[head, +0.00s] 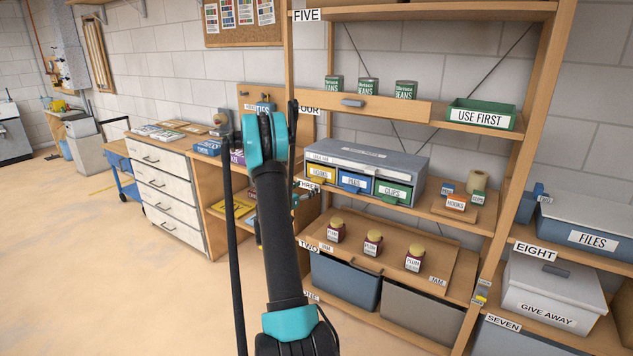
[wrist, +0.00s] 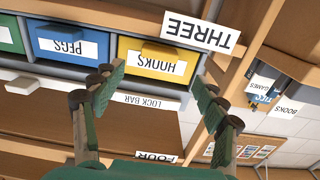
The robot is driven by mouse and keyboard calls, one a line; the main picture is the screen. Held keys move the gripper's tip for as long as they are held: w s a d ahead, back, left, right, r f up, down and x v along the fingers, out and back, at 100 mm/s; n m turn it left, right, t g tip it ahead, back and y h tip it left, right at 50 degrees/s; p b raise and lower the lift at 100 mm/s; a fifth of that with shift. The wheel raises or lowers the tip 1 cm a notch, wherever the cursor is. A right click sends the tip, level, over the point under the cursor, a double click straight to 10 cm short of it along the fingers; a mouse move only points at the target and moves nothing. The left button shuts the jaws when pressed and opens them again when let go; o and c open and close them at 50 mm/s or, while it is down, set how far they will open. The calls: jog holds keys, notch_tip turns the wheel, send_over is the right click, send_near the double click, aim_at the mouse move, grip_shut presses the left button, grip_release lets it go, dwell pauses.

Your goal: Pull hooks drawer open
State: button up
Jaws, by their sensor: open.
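The grey drawer unit (head: 368,158) stands on shelf THREE in the head view. Its yellow HOOKS drawer (head: 322,172) is at the left end and looks shut. In the wrist view, upside down, the HOOKS drawer (wrist: 150,68) shows its label and a yellow pull tab. A grey strip labelled LOCK BAR (wrist: 150,101) runs along the unit's edge beside the drawer fronts. My gripper (wrist: 158,92) is open and empty, its green fingers spread either side of the HOOKS drawer front, apparently short of the tab. In the head view my arm mostly hides the gripper.
The blue PEGS drawer (head: 355,182) and green CLIPS drawer (head: 392,191) sit right of HOOKS. A small HOOKS box (head: 456,203) stands farther right on the shelf. Jars (head: 373,243) stand on the board below. A wooden shelf post (wrist: 240,75) is close beside the gripper.

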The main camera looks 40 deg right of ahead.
aim_at(316, 180)
jog(key=x, duration=0.9)
jog(key=shift+c, duration=0.2)
